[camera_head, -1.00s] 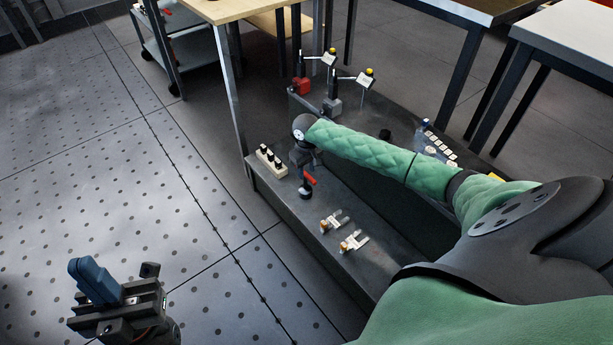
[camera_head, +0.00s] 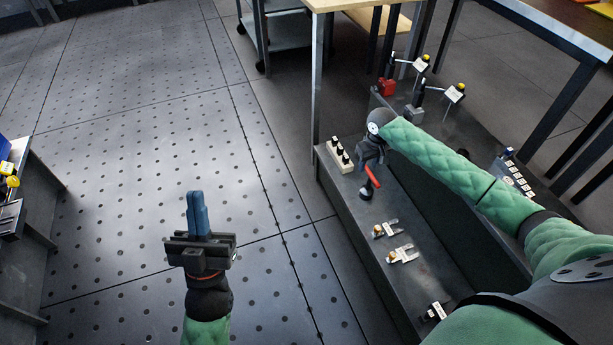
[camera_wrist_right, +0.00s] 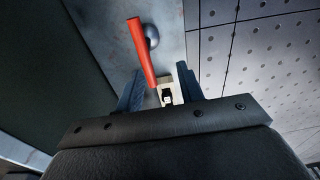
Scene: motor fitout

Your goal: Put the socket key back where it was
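My right gripper (camera_wrist_right: 160,88) is over the bench's left end in the head view (camera_head: 372,155). In the right wrist view its blue fingers are apart, with no thing clearly gripped. A cream rack (camera_head: 340,157) with several black pieces stands beside it; a pale block with a dark piece (camera_wrist_right: 168,92), likely its end, shows between the fingers. A red-handled tool with a dark round base (camera_head: 372,178) is close by; it also shows in the wrist view (camera_wrist_right: 142,50). I cannot tell which piece is the socket key. My left gripper (camera_head: 198,213) is shut and empty over the floor.
A wooden-topped table leg (camera_head: 317,90) stands behind the bench's left end.

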